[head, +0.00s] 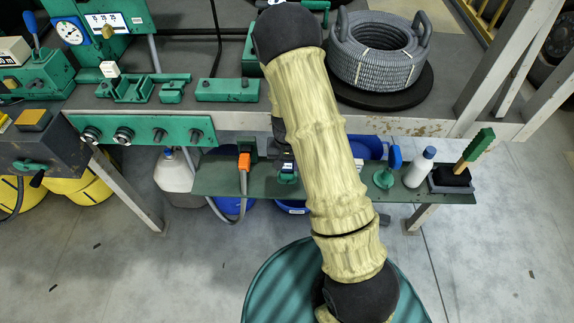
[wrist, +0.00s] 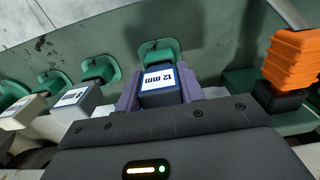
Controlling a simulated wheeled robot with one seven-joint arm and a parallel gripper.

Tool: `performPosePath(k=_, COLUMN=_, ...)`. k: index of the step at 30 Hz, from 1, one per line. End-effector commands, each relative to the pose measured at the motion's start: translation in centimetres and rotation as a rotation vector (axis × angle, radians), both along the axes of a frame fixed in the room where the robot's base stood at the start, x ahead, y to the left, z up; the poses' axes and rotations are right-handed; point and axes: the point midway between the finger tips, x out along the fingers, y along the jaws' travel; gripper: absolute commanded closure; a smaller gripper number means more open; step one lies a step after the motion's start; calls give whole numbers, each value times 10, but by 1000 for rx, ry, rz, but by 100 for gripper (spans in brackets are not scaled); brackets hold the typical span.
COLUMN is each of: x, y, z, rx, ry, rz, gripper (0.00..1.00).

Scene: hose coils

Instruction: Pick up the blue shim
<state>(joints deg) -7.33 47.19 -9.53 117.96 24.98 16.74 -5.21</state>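The blue shim (wrist: 160,86) is a dark blue block with a white "12 mm" label, in the middle of the wrist view. It stands in front of a green holder tab (wrist: 158,51); whether it still rests in its seat is hidden. My gripper (wrist: 160,92) has its two purple fingers on either side of the shim, with no clear gap showing, so it looks shut on it.
Two other labelled blocks, one greyish blue (wrist: 76,101) and one cream (wrist: 24,112), stand left of the shim by green tabs. A ribbed orange piece (wrist: 291,60) is close on the right. In the head view, a green shelf (head: 215,180) runs below the workbench.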

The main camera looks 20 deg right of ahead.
Motion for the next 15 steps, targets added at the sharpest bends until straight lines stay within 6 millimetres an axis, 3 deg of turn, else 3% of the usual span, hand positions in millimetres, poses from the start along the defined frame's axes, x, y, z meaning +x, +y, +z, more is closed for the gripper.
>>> performPosePath(k=10, x=0, y=0, z=4, rx=-1, ry=-2, rz=0, gripper=85)
performPosePath(k=15, x=1, y=0, z=21, rx=-1, ry=-5, rz=2, gripper=85)
